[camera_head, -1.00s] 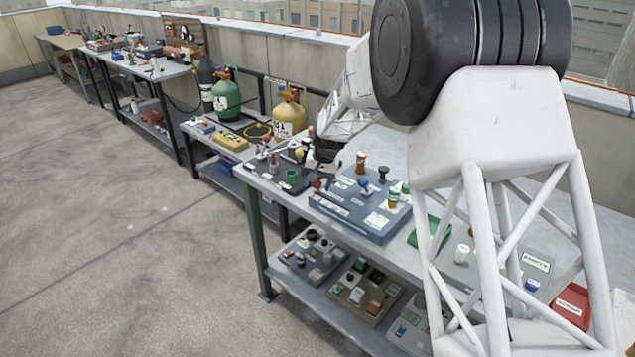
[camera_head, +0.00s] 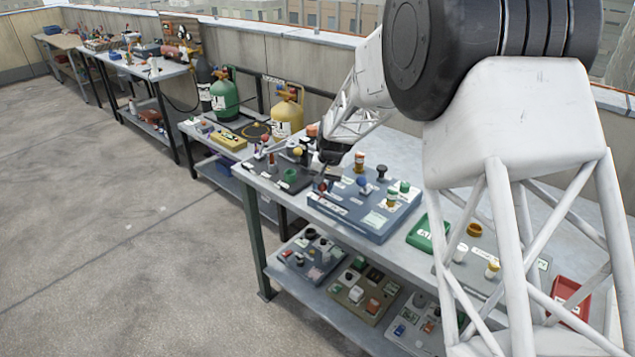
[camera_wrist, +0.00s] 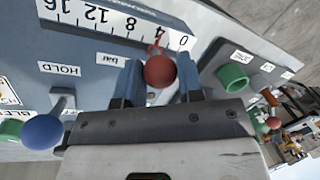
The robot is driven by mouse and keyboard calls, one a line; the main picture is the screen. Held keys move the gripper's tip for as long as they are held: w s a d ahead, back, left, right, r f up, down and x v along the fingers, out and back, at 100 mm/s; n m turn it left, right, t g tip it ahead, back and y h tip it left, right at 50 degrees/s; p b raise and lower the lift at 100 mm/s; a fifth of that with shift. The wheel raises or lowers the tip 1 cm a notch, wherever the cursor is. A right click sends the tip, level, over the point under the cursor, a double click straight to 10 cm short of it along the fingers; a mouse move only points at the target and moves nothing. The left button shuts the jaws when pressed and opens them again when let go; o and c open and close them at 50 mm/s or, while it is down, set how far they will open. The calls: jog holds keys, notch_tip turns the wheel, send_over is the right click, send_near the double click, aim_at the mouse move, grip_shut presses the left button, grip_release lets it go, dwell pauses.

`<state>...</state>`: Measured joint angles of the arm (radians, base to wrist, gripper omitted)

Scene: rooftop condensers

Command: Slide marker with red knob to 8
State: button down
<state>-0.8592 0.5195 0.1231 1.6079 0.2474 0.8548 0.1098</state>
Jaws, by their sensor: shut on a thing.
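The marker's red knob (camera_wrist: 160,72) is round and sits between the two fingers of my gripper (camera_wrist: 160,80) in the wrist view. My gripper is shut on it. A thin red pointer (camera_wrist: 156,43) shows just beyond the knob, against the white scale (camera_wrist: 120,25). The scale's numbers run from 0 at the right to 16 at the left. In the head view my gripper (camera_head: 325,178) is low over the left end of the blue-grey panel (camera_head: 350,222), and the scale is hard to read there.
A blue ball knob (camera_wrist: 43,131) beside the HOLD label stands left of my gripper in the wrist view. A green ring (camera_wrist: 232,76) stands to its right.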

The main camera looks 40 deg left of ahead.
jog(key=shift+d, duration=1.55)
jog(key=c, duration=0.8)
grip_release()
jog(key=shift+r, duration=0.1)
jog(key=shift+w+d+r, duration=0.15)
jog(key=shift+d+r, duration=0.05)
jog(key=shift+r, duration=1.05)
jog(key=shift+w+d+r, duration=0.1)
jog(key=shift+d+r, duration=0.15)
jog(key=shift+r, duration=1)
jog(key=shift+w+d+r, duration=0.15)
jog(key=shift+d+r, duration=0.05)
jog(key=shift+r, duration=1.05)
